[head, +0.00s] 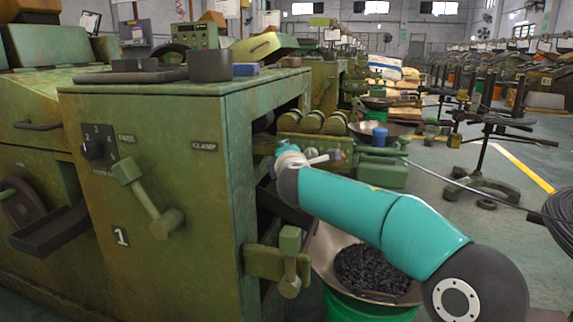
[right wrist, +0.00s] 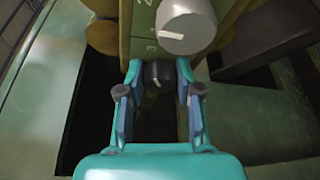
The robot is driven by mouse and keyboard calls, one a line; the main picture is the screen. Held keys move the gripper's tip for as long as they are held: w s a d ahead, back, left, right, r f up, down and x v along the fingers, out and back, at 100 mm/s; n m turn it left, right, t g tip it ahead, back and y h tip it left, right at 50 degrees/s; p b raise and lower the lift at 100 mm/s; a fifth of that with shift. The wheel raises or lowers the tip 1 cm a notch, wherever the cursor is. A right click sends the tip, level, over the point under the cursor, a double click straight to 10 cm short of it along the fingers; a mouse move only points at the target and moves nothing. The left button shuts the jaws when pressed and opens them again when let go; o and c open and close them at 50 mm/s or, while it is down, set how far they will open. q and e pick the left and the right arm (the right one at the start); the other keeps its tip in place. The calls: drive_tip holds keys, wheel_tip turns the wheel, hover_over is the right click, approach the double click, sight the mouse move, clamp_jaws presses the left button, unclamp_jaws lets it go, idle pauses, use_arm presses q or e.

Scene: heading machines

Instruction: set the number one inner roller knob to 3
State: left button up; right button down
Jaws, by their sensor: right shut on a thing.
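In the right wrist view, a small black knob (right wrist: 157,77) with a white pointer mark sits between the fingertips of my right gripper (right wrist: 158,72), which is shut on it. The pointer leans up and to the left. Just above is a larger light grey knob (right wrist: 186,24) with a white line pointing left, beside a green numbered plate (right wrist: 144,28); a 2 and a 3 can be read there. In the head view, my right arm reaches into the open side of the green machine (head: 190,110); the fingers and the held knob are hidden. My left gripper is not in view.
The machine's front has a black dial (head: 92,151) numbered from 1, a lever (head: 146,198) and a plate marked 1 (head: 120,236). Grooved cylinders (head: 311,123) stand behind my wrist. A pan of dark small parts (head: 372,268) on a green bucket is below my arm.

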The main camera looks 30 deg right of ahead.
drive_tip(key=shift+d+f, duration=0.1)
drive_tip(key=shift+f, duration=0.15)
drive_tip(key=c, duration=1)
unclamp_jaws()
drive_tip(key=shift+c, duration=0.2)
drive_tip(key=shift+r, duration=0.1)
drive_tip(key=v, duration=1.2)
